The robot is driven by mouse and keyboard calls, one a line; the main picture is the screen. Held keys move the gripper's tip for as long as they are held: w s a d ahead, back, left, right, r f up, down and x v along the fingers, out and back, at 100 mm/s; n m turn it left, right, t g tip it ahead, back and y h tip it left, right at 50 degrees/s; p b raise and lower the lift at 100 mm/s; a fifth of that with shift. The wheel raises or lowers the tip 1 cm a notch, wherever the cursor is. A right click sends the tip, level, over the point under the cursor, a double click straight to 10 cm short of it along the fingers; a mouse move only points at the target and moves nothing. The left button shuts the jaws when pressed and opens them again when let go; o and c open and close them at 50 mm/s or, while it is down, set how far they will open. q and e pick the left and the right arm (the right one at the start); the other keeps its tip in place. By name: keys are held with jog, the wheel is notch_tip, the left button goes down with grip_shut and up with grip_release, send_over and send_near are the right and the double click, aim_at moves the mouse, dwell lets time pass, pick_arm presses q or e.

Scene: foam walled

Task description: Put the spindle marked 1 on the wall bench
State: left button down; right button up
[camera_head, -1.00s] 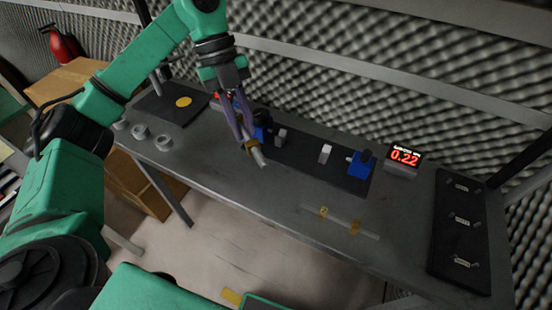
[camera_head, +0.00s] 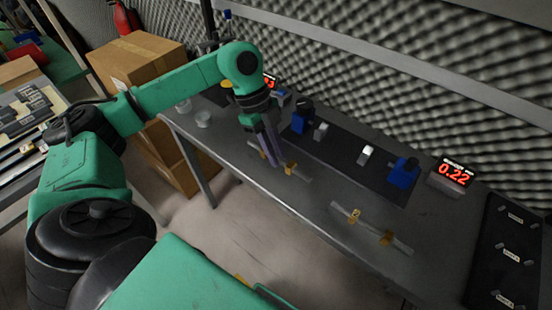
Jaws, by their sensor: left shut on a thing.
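My left gripper (camera_head: 272,158) is shut on a grey bar-like spindle (camera_head: 302,175) with a yellow band near its right part. The gripper fingers hide part of it. The spindle is low over the front edge of the dark wall bench (camera_head: 310,205); I cannot tell whether it touches the top. Its mark cannot be read. A similar grey bar (camera_head: 372,228) with two yellow pieces lies on the bench to the right, roughly in line with it. My right gripper is not in view.
Blue fixtures (camera_head: 403,172) and small grey blocks stand on a dark mat (camera_head: 340,157) behind the spindle. A red-digit display (camera_head: 453,171) and a dark panel (camera_head: 500,250) are at the right. Cardboard boxes (camera_head: 140,58) stand at the left. Foam covers the wall.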

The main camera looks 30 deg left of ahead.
pick_arm(q)
jog(key=shift+f, duration=1.45)
jog(key=c, duration=0.8)
grip_release()
jog(key=shift+f, duration=0.1)
jog(key=v, duration=1.2)
jog(key=shift+d, duration=0.1)
jog(key=shift+r, duration=0.25)
